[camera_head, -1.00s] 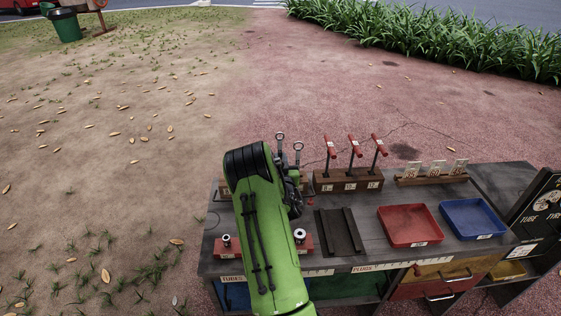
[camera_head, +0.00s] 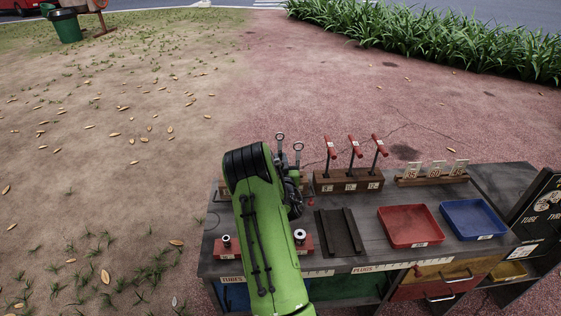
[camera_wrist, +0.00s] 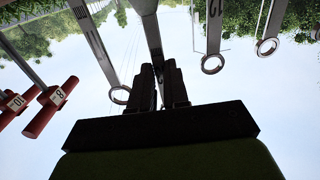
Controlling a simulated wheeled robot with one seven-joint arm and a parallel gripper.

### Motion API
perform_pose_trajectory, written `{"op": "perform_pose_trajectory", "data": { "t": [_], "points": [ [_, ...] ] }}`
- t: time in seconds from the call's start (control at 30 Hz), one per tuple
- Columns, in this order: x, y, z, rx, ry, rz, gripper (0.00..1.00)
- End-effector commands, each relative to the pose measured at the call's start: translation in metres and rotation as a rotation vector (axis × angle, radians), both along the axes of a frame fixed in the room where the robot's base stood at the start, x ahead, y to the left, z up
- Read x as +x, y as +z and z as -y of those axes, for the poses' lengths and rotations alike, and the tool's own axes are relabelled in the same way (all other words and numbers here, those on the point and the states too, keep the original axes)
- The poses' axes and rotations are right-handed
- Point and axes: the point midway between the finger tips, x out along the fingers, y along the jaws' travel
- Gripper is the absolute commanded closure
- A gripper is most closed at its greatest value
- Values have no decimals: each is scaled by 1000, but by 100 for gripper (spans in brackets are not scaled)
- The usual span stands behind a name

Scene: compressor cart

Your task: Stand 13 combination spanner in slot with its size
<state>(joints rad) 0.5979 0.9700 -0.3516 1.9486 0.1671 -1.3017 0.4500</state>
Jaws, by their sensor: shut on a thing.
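My gripper (camera_wrist: 163,88) is shut on the shaft of a metal spanner (camera_wrist: 148,22), which runs away from the fingers toward the top of the wrist view. I cannot read its size there. In the head view my green arm hides most of the gripper and the held spanner. Other spanners with ring ends show in the wrist view: one (camera_wrist: 97,45) left of the fingers, one (camera_wrist: 213,38) to the right with a partly readable number, and one (camera_wrist: 276,20) farther right. Two spanner rings stand up in the head view (camera_head: 298,147). The slots are hidden behind my arm.
A wooden block (camera_head: 348,184) with red T-handles stands right of my gripper; handles marked 10 and 8 show close by in the wrist view (camera_wrist: 50,110). A dark grooved tray (camera_head: 340,232), a red tray (camera_head: 408,226) and a blue tray (camera_head: 473,219) lie on the cart top.

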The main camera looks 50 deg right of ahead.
Motion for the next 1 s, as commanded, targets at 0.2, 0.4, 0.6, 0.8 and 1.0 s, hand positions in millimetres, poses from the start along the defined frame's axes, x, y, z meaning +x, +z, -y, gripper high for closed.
{"op": "perform_pose_trajectory", "data": {
  "t": [0.2, 0.4, 0.6, 0.8, 1.0],
  "points": [
    [0, 0, 0, -1, 0, 1, 100],
    [0, -2, 0, -1, 0, 1, 100],
    [0, -8, 0, -1, 0, 0, 100],
    [0, -12, 0, -1, 0, 0, 100],
    [0, -17, 0, -1, 0, 0, 100]
  ]
}}
